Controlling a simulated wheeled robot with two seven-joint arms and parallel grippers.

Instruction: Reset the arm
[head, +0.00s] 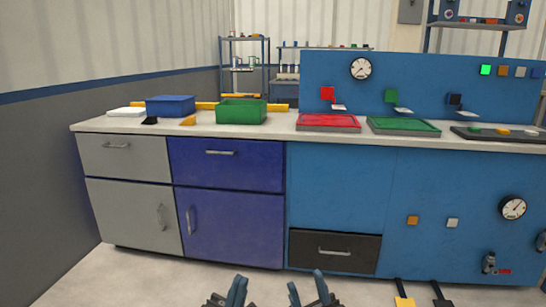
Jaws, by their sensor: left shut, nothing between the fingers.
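My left gripper (237,291) shows at the bottom edge, left of centre, with dark blue-grey fingers. It is shut and holds nothing. My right gripper (312,290) shows at the bottom edge, just right of the left one, low in front of the cabinets. Its lower part is cut off by the frame, and its jaws cannot be read clearly. Both grippers are below the worktop (270,126) and apart from it. I see nothing held in either gripper.
A blue bin (171,105) and a green bin (241,111) stand on the worktop at the left. A red tray (328,123), a green tray (403,126) and a dark tray (490,134) lie to the right. Cabinets fill the front; the floor (150,278) before them looks clear.

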